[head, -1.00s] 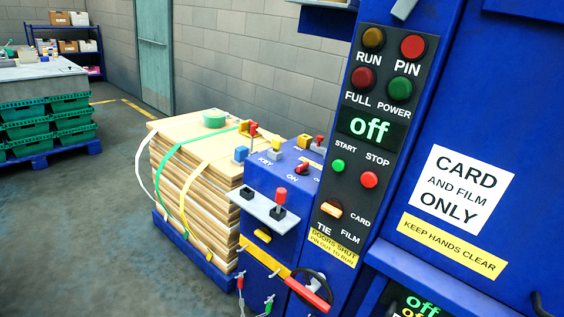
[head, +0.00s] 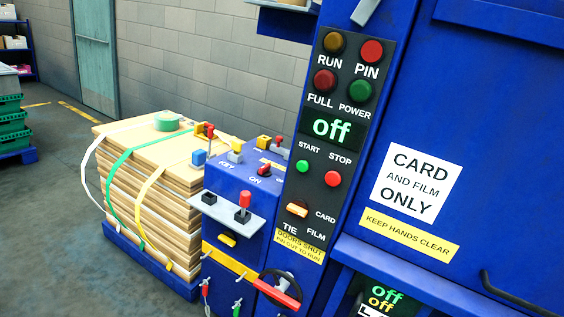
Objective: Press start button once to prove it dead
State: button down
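The green START button (head: 302,167) sits on the black control panel (head: 318,190) of the blue machine, under its label and left of the red STOP button (head: 332,178). The panel display (head: 333,128) reads "off" in pale green. Above it are the RUN (head: 334,43), PIN (head: 371,51), FULL (head: 325,81) and POWER (head: 360,91) lamps. My gripper is not in view, and nothing touches the START button.
Left of the panel is a blue side box (head: 236,180) with a key switch, ON switch and red-topped lever (head: 244,200). A strapped card stack (head: 150,185) stands on a blue pallet. A red-handled wheel (head: 278,292) sticks out below. Open floor lies at left.

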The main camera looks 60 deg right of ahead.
aim_at(302, 166)
jog(key=u, duration=0.05)
jog(key=i, duration=1.4)
jog(key=z, duration=1.05)
